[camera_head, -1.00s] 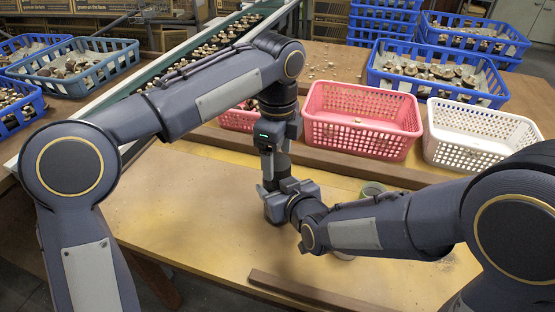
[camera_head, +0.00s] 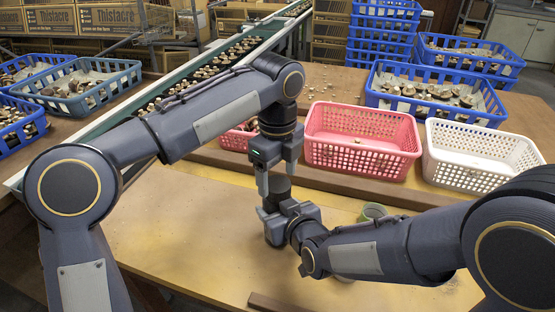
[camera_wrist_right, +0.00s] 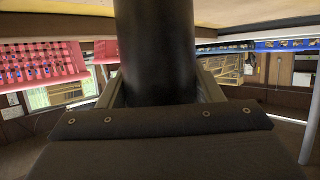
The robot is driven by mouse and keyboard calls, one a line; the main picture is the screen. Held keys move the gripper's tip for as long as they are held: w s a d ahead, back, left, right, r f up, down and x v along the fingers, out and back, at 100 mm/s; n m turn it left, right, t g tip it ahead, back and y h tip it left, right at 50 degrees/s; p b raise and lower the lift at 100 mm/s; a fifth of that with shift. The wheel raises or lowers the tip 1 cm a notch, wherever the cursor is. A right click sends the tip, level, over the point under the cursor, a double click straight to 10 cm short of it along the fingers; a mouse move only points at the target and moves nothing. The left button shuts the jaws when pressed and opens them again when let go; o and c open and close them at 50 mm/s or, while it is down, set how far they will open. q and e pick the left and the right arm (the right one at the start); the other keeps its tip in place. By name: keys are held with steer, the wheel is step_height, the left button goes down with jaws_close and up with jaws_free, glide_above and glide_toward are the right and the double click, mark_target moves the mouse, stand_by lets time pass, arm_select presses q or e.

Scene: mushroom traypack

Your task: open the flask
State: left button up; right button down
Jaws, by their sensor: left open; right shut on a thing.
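The flask is a black cylinder (camera_head: 277,190), upright over the yellow table between my two grippers. It also fills the upper middle of the right wrist view (camera_wrist_right: 155,50). My right gripper (camera_head: 285,211) is shut on the flask's body. In the right wrist view, its fingers (camera_wrist_right: 158,90) press on both sides of it. My left gripper (camera_head: 276,178) points down from above, open, with its fingertips apart on either side of the flask's upper end. I cannot tell whether the fingers touch it. The very top is hidden by the left gripper, so I cannot tell cap from body.
A green cup-like thing (camera_head: 373,211) stands partly hidden behind my right arm. A pink basket (camera_head: 360,158) and a white basket (camera_head: 480,172) stand beyond a wooden rail. A conveyor with mushrooms runs at the back left. The yellow table's front left (camera_head: 175,235) is clear.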

arm_select(q)
steer(key=shift+f, duration=1.35)
steer(key=c, duration=1)
steer(key=n, duration=0.3)
steer(key=o, duration=1.1)
steer(key=shift+c, duration=0.2)
